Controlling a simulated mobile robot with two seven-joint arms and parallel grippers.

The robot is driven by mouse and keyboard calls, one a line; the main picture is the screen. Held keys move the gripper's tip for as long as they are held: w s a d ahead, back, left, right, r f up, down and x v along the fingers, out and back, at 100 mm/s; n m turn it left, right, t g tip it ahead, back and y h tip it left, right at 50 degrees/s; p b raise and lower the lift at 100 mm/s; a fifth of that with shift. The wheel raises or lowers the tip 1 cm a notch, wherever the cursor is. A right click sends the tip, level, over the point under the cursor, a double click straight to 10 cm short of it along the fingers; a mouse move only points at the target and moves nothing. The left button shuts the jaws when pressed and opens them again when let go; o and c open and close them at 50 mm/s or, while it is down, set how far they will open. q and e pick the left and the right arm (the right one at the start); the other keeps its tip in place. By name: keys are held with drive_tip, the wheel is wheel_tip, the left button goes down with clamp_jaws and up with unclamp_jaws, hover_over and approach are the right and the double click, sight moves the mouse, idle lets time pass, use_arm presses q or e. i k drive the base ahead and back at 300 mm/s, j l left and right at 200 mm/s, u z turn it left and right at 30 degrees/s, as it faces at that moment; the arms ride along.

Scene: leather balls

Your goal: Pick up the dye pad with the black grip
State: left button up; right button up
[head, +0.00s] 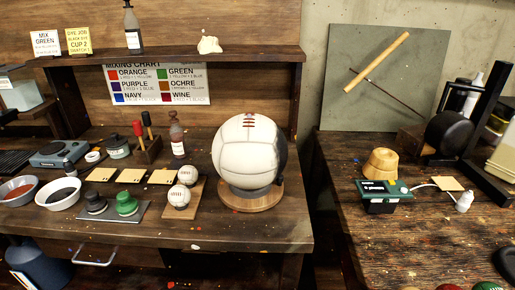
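A dye pad with a black grip (95,203) sits at the left of a flat grey mat (112,213) near the front of the left table. A pad with a green grip (127,204) stands just to its right on the same mat. Neither of my grippers is in view, and nothing is touching the pads.
White bowls, one with dark contents (59,195) and one with reddish contents (18,191), stand left of the mat. Small stitched balls (177,196) on a wooden board and a large white ball (246,152) are to the right. The left table's front strip is mostly clear.

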sight(95, 204)
drive_tip(key=u, duration=1.45)
